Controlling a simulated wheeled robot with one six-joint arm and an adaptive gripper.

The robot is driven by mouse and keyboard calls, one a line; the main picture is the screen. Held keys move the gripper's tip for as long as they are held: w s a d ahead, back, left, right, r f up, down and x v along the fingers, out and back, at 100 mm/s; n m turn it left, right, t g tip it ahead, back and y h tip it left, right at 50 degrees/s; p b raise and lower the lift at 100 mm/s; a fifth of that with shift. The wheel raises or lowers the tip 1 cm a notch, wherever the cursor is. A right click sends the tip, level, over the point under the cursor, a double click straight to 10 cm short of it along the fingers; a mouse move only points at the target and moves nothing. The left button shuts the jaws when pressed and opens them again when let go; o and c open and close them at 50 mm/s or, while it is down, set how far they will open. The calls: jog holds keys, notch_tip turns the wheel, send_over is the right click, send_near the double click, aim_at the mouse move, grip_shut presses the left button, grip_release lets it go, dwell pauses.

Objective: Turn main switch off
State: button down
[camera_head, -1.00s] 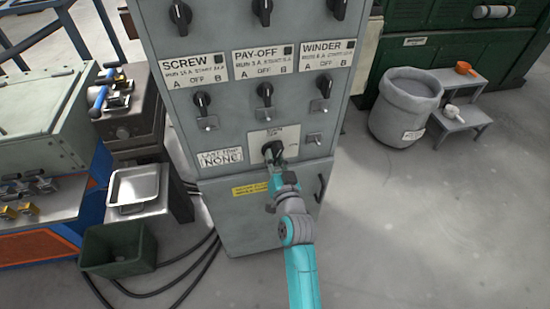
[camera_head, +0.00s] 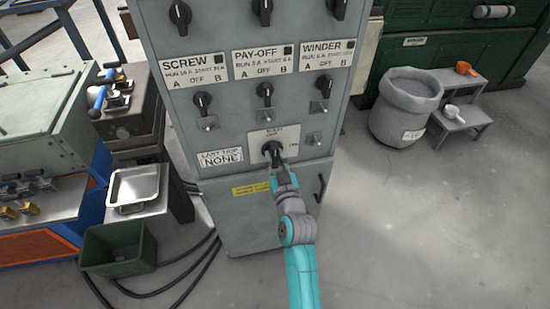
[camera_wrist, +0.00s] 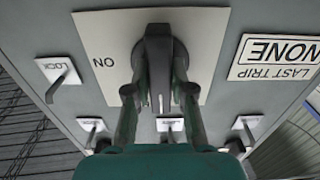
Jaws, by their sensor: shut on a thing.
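The main switch is a black rotary handle (camera_head: 272,151) on a pale plate (camera_head: 289,136) low on the grey control cabinet. It also shows in the wrist view (camera_wrist: 158,62), where the image is upside down and the plate (camera_wrist: 98,28) reads "ON" beside the handle. The handle lies along the picture's vertical there. My gripper (camera_head: 280,164) reaches it from below and in front. In the wrist view my gripper's two fingers (camera_wrist: 155,94) stand on either side of the handle, shut on it. The fingers and my wrist hide part of the handle's end.
The cabinet (camera_head: 230,205) also carries SCREW, PAY-OFF and WINDER switches (camera_head: 265,90) with small lock levers below them. A "LAST TRIP NONE" label (camera_head: 221,158) is left of the main switch. A grey bin (camera_head: 405,105) and a small step stand right. The floor at front right is clear.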

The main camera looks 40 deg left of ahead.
jog(key=c, duration=1)
grip_release()
jog(key=v, duration=1.2)
jog(key=shift+f, duration=0.1)
jog(key=s+d+f+m+t+h, duration=0.1)
jog(key=s+d+f+m+h, duration=0.2)
jog(key=d, duration=0.6)
jog(key=s+d+f+m+t+h, duration=0.1)
jog(key=s+d+f+h, duration=0.2)
jog(key=d, duration=0.6)
jog(key=s+d+f+m+t+h, duration=0.1)
jog(key=s+d+f, duration=0.3)
jog(key=d, duration=0.5)
jog(key=s+d+r+m+h, duration=0.2)
jog(key=s+d, duration=0.5)
jog(key=s, duration=0.4)
jog(key=s+d+r+m+h, duration=0.3)
jog(key=s+d+r, duration=0.3)
jog(key=s, duration=0.5)
jog(key=shift+d+h, duration=0.5)
jog(key=shift+h, duration=0.4)
